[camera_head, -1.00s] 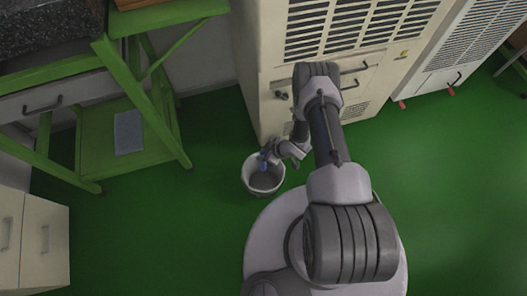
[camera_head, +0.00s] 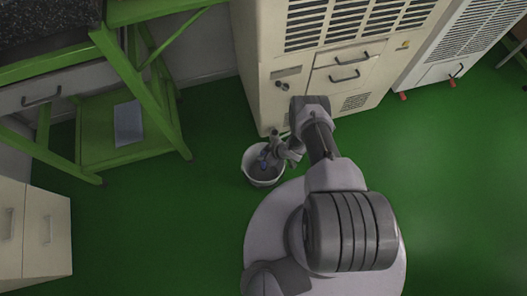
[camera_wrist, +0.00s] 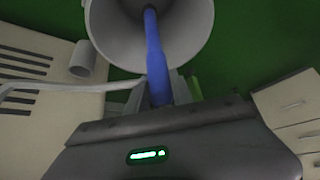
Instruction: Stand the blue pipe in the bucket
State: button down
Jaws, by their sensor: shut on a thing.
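The bucket (camera_head: 251,172) is a white, open-topped pail on the green floor in front of the beige cabinet. In the wrist view its mouth (camera_wrist: 190,50) fills the top middle. The blue pipe (camera_wrist: 155,60) runs from between my jaws into the bucket's mouth. In the head view a small part of the pipe (camera_head: 264,162) shows inside the bucket's outline. My gripper (camera_wrist: 163,98) is shut on the pipe near its end and sits at the bucket's rim. Whether the pipe touches the bucket's bottom is not clear.
The beige cabinet (camera_head: 300,75) stands right behind the bucket. A green metal frame table (camera_head: 160,100) with a lower shelf is at the left, and a drawer unit (camera_head: 45,235) is at lower left. Green floor left of the bucket is clear.

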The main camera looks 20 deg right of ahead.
jog(key=shift+f, duration=0.4)
jog(key=c, duration=1)
grip_release()
jog(key=shift+c, duration=0.2)
jog(key=p+v, duration=0.9)
jog(key=v, duration=0.8)
jog(key=shift+r, duration=0.2)
jog(key=shift+d, duration=0.1)
